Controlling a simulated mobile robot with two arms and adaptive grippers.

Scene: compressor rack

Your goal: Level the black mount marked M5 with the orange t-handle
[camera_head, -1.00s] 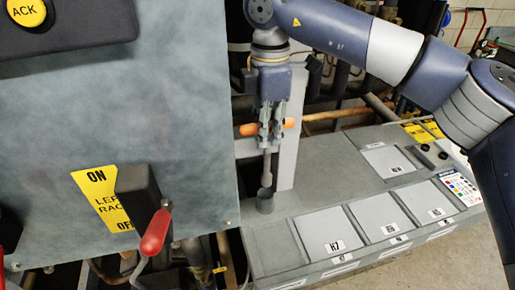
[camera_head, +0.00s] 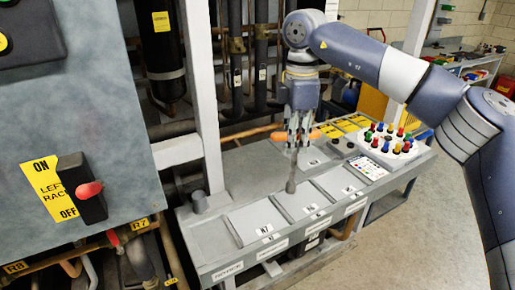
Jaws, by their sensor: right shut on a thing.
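My right gripper (camera_head: 297,138) is shut on the orange t-handle (camera_head: 262,136) and holds it upright, with its crossbar showing on both sides of the fingers. Its grey shaft points down and ends over the grey bench; I cannot tell how far above the top it is. A grey cup-shaped holder (camera_head: 199,202) stands empty-looking at the bench's left end, apart from the shaft. I cannot make out a black mount marked M5. My left gripper is not in view.
The grey bench (camera_head: 204,236) has several labelled recesses and a round tray of coloured knobs (camera_head: 389,139). A large grey panel (camera_head: 85,110) with a red-handled switch (camera_head: 88,190) fills the left. A pale post (camera_head: 206,100) and pipes stand behind. Open floor lies right.

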